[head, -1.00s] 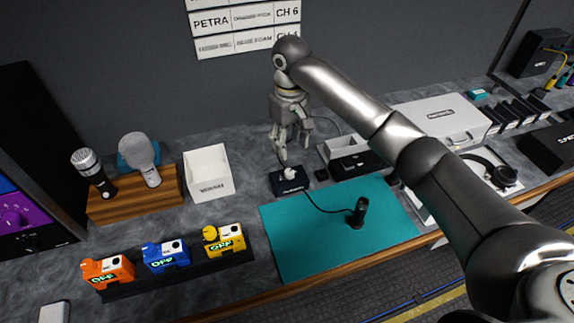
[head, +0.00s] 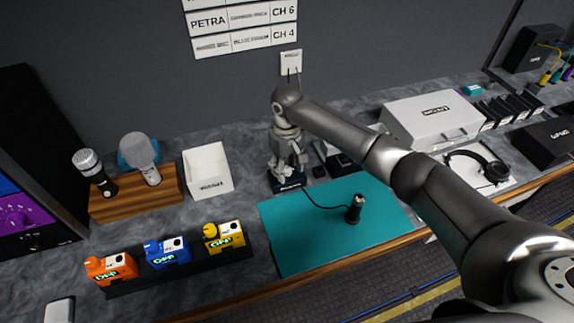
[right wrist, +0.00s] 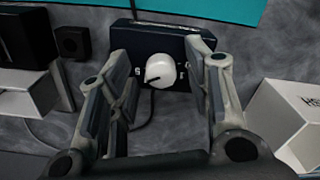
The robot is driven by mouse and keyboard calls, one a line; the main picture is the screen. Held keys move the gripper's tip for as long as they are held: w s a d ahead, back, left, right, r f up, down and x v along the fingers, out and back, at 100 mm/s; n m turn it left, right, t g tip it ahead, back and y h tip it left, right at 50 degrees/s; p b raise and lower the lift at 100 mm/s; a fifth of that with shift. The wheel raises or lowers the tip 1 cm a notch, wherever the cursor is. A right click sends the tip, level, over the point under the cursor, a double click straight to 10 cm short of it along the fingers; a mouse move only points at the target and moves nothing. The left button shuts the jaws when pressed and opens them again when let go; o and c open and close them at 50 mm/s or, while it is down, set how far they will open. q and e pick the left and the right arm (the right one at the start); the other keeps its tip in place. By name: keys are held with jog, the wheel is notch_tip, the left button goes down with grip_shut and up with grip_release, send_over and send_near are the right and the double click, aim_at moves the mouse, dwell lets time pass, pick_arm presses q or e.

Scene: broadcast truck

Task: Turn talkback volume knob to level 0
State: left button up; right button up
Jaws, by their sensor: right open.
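The talkback volume knob (right wrist: 160,71) is a round white dial with a dark pointer line, on a small dark box (right wrist: 196,47) in the right wrist view. The pointer line aims to the left of the picture. My right gripper (right wrist: 163,85) is open, with its fingers on either side of the knob; I cannot tell if they touch it. In the head view the right gripper (head: 289,172) is over the box (head: 290,186) and hides the knob. My left gripper is not in view.
A teal mat (head: 310,240) with a black cylindrical device (head: 355,209) lies in front. A white bin (head: 207,171) stands to the left, beside microphones on a wooden stand (head: 140,199). Orange, blue and yellow devices sit front left. A silver case (head: 430,120) is at right.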

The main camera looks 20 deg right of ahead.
grip_shut()
jog(key=shift+r, duration=0.1)
